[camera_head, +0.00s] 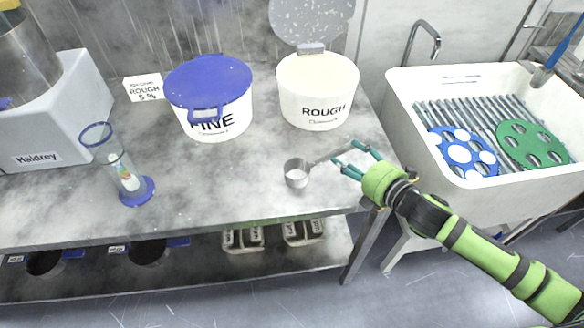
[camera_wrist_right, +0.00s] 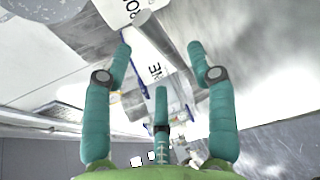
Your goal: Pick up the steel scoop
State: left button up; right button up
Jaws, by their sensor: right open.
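The steel scoop (camera_head: 296,174) lies on the grey worktop in the head view, with its round cup at the left and its thin handle (camera_head: 325,156) running up and right. My right gripper (camera_head: 346,160) is open at the handle's end, with its teal fingers spread there. I cannot tell whether they touch the handle. My left gripper is not in view.
A white ROUGH tub (camera_head: 318,96) with its speckled lid (camera_head: 310,18) raised stands behind the scoop. A blue-lidded FINE tub (camera_head: 215,118) and a clear cylinder (camera_head: 122,172) stand left. A sink (camera_head: 400,90) with blue and green discs is right. The worktop's front middle is clear.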

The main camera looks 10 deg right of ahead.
aim_at(340, 152)
jog(key=p+x, duration=0.1)
jog(key=x, duration=0.1)
jog(key=shift+w+a, duration=0.2)
jog(key=shift+w, duration=0.2)
jog(key=shift+p+x, duration=0.3)
jog(key=shift+x, duration=0.8)
jog(key=shift+w+f, duration=0.15)
jog(key=shift+f, duration=0.05)
jog(key=c, duration=0.9)
grip_shut()
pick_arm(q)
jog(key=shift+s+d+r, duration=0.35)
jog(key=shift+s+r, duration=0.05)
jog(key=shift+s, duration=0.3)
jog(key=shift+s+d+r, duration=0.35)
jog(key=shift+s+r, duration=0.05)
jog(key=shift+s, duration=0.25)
